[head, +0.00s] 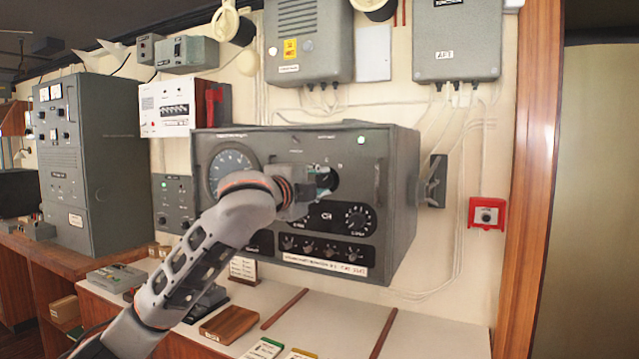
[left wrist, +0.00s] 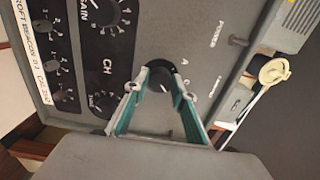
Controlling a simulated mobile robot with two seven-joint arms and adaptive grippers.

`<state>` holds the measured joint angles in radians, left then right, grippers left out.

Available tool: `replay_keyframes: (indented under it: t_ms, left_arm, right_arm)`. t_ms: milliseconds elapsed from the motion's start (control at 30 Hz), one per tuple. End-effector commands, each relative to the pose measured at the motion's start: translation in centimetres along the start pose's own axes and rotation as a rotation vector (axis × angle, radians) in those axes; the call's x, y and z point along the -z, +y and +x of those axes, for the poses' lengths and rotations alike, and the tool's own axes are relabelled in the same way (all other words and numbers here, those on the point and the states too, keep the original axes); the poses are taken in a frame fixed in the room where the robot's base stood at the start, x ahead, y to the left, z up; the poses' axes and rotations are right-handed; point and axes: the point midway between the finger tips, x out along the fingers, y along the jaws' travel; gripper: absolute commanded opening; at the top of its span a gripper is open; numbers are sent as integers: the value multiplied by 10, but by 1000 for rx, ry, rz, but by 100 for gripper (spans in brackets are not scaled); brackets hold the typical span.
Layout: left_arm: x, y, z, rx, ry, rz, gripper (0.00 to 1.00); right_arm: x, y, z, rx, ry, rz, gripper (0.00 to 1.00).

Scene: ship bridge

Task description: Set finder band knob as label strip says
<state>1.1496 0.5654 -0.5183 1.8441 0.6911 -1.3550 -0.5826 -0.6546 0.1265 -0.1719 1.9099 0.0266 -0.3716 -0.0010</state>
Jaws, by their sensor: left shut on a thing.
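The finder (head: 402,185) is a grey box with a dark front panel. My left gripper (head: 322,182) reaches its upper right part, and its arm hides part of the front. In the left wrist view the green-lined fingers (left wrist: 160,100) are shut around a round black knob (left wrist: 158,80). Letters such as A and C stand beside this knob; its exact setting is unclear. The white label strip (head: 325,263) is along the bottom of the front; in the left wrist view the strip (left wrist: 24,62) reads partly "BEACON". My right gripper is not in view.
A CH knob (head: 358,219) and a row of small knobs (head: 325,249) sit below the gripper. A round dial (head: 231,170) is at the panel's left. A red call box (head: 487,213) is on the wall.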

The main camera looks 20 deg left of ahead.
Motion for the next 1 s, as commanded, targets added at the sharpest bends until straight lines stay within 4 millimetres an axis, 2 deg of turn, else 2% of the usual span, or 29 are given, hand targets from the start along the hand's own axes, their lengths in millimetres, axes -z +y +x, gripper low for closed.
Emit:
replay_keyframes:
  t_ms: [500, 533, 567, 600, 1000]
  left_arm:
    - [0, 1, 0, -2, 0, 20, 4]
    - [0, 1, 0, -2, 0, 20, 30]
    - [0, 1, 0, -2, 0, 20, 38]
    - [0, 1, 0, -2, 0, 20, 42]
    - [0, 0, -4, 0, 1, 18, 42]
  right_arm:
    - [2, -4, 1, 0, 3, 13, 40]
    - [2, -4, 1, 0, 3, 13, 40]
    - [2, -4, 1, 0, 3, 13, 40]
    - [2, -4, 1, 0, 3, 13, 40]
    - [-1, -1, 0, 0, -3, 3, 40]
